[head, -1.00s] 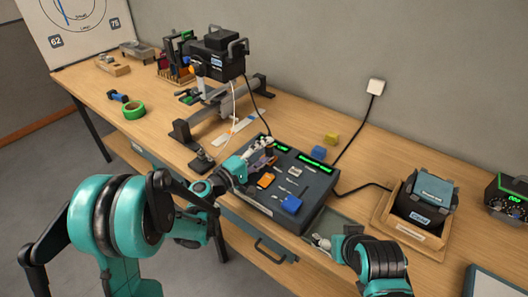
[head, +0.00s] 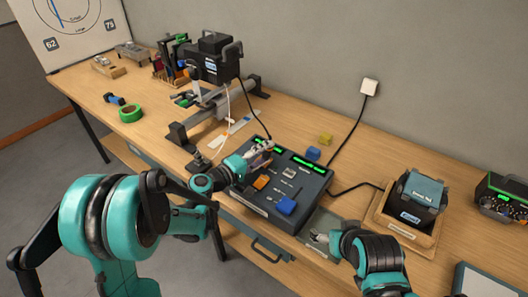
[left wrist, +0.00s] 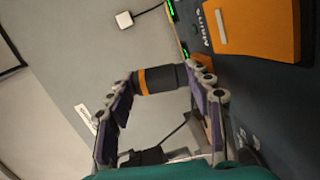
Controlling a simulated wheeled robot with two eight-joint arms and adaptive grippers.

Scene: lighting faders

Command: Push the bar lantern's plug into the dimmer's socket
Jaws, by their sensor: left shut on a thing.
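The bar lantern (head: 216,66) stands on a stand at the back of the table. Its black cable runs down toward the dimmer (head: 318,192), a dark console with green displays, an orange fader and a blue fader. My left gripper (head: 264,148) is over the dimmer's back left part. In the left wrist view, its fingers (left wrist: 160,100) are shut on the plug (left wrist: 160,79), a black cylinder with an orange band. The socket is not clearly visible, and I cannot tell whether the plug touches it. My right gripper (head: 316,238) is low by the dimmer's front right corner; its jaw opening is unclear.
A wooden tray (head: 408,240) with a black device stands to the right. Blue (head: 313,153) and yellow (head: 325,139) blocks lie behind the dimmer. A cable runs to the white wall box (head: 369,87). Green tape (head: 131,113) lies at the left.

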